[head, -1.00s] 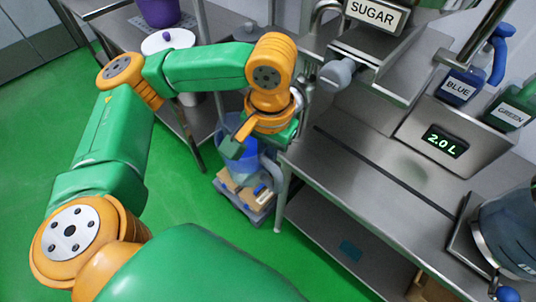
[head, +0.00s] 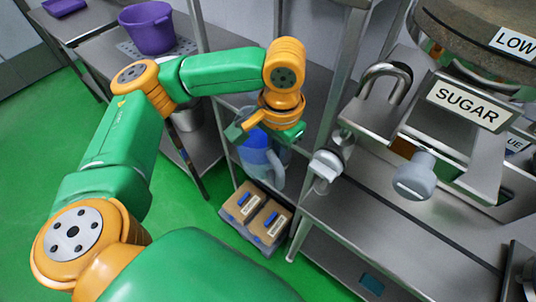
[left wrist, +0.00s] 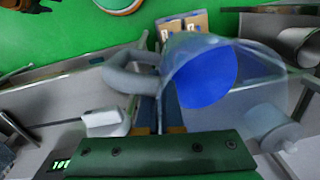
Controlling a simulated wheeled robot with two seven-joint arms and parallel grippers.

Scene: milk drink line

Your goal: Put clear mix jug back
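The clear mix jug (head: 272,168), see-through with blue inside, is just below my left gripper (head: 262,134) in the head view. In the left wrist view the jug (left wrist: 255,95) is large and close, its grey handle (left wrist: 118,72) on the left. My left gripper's fingers (left wrist: 160,112) are close together at the handle and seem shut on it; the exact contact is partly hidden. The jug appears raised above the floor boxes. My right gripper is in neither view.
Cardboard boxes (head: 255,212) sit on a low grey base on the floor. A steel counter (head: 350,215) and the SUGAR dispenser (head: 468,105) are at right. A purple bucket (head: 150,30) stands at the upper left. Green floor (head: 195,210) lies open at left.

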